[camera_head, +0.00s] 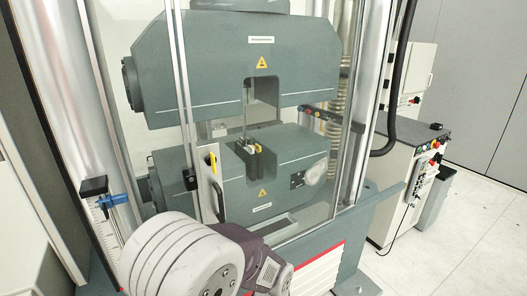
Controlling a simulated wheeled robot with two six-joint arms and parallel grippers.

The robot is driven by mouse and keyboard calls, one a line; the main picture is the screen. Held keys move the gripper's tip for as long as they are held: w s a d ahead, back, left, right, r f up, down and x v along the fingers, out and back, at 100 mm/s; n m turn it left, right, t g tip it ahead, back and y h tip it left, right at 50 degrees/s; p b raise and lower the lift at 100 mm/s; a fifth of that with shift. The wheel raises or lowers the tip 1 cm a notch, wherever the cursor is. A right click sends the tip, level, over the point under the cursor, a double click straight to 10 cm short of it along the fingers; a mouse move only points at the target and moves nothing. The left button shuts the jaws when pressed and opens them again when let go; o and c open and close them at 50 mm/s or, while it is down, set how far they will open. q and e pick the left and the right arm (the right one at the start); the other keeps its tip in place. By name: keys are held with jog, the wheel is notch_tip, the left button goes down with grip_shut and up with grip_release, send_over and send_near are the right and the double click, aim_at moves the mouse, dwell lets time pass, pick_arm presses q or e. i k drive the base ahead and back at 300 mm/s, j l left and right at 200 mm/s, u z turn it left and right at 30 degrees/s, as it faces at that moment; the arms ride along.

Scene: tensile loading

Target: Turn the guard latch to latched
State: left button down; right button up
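The guard is a clear panel with metal frame posts (182,100) in front of the testing machine. A silver plate (208,196) sits on the guard frame, with a small yellow part (212,163) near its top that looks like the guard latch. The yellow part looks roughly upright, but it is too small to tell its latch state. Neither gripper's fingers show.
The upper grip block (228,65) and lower grip block (287,167) stand behind the guard. A blue clamp (111,200) sits on the left column. A control cabinet (410,165) with coloured buttons stands at right, with bare floor (480,235) beyond.

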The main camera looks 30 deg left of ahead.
aim_at(211, 160)
jog(key=u, duration=1.6)
